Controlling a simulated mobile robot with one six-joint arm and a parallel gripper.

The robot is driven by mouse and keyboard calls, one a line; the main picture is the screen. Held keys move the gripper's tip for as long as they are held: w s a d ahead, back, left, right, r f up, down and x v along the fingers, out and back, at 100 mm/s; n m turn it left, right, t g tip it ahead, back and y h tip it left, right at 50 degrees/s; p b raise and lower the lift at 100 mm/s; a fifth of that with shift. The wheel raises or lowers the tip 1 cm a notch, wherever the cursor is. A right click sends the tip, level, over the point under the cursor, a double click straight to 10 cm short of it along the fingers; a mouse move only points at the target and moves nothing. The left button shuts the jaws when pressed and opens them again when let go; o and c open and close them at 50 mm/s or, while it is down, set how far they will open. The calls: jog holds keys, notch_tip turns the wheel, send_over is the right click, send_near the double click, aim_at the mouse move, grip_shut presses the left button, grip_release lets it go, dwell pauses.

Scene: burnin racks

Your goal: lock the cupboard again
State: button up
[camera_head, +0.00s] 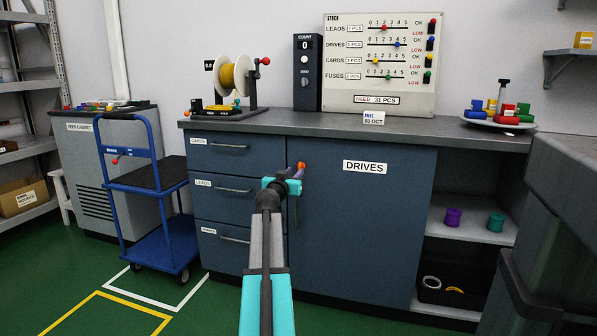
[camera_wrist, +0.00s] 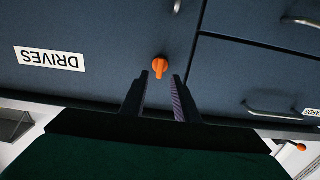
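The cupboard (camera_head: 360,225) is the blue-grey door labelled DRIVES under the counter, and it looks closed. Its orange turn knob (camera_head: 302,166) sits near the top left corner of the door; it also shows in the wrist view (camera_wrist: 160,66). My gripper (camera_head: 293,173) is at the knob, partly covering that door edge in the head view. In the wrist view my gripper (camera_wrist: 160,77) is open, with the knob between or just beyond the fingertips. I cannot tell whether they touch it. The knob's narrow grip points roughly along the fingers in that view.
Drawers (camera_head: 232,187) with bar handles lie left of the door. A blue trolley (camera_head: 160,250) stands farther left. Open shelves (camera_head: 470,228) with spools are to the right. The counter (camera_head: 340,122) above carries a wire spool, a count box and a stock board.

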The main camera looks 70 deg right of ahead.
aim_at(299, 167)
jog(key=shift+w+d+b, duration=0.15)
jog(key=shift+d+b, duration=0.3)
jog(key=shift+d, duration=2.1)
